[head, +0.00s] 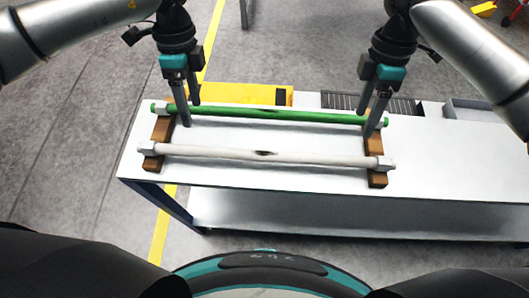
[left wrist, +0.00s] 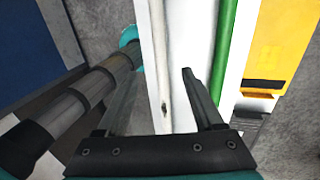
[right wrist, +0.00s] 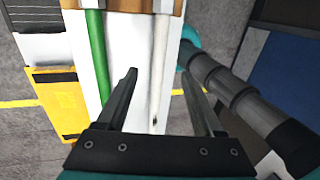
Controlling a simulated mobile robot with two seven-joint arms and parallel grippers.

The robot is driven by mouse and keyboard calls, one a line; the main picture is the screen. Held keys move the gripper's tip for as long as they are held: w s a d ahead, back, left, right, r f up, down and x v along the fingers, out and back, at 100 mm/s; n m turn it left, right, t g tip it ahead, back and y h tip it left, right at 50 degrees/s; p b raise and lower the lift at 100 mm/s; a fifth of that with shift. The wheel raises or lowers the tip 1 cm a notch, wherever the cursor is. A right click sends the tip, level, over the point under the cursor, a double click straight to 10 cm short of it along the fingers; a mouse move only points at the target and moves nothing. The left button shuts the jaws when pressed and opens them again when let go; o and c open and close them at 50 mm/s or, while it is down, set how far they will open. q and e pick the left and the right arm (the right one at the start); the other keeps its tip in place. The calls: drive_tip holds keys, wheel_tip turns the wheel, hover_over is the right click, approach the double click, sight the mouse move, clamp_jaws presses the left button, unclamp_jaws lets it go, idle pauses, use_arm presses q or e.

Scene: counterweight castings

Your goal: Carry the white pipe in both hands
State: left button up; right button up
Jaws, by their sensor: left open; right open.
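The white pipe (head: 220,154) lies across two wooden supports (head: 160,132) (head: 377,179) on the white table, nearest me, with a dark mark near its middle. A green pipe (head: 240,113) lies parallel behind it. My left gripper (head: 189,113) is open and empty over the left part of the pipes. My right gripper (head: 367,124) is open and empty over the right end. In the left wrist view the white pipe (left wrist: 159,50) runs between the spread fingers, apart from them. In the right wrist view the white pipe (right wrist: 160,65) also runs between the fingers.
The white table (head: 450,160) has a lower shelf and free room to the right. Pale blocks sit at the pipe ends.

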sight(201, 148)
use_arm(q)
drive_tip(key=x, duration=1.2)
drive_tip(key=shift+s+f, duration=0.1)
drive_tip(key=shift+f, duration=0.2)
use_arm(e)
drive_tip(key=x, duration=1.2)
drive_tip(key=shift+s+f, duration=0.1)
drive_tip(key=shift+f, duration=0.2)
use_arm(q)
clamp_jaws()
use_arm(e)
clamp_jaws()
use_arm(q)
drive_tip(key=shift+r, duration=0.1)
use_arm(e)
drive_tip(key=shift+r, duration=0.1)
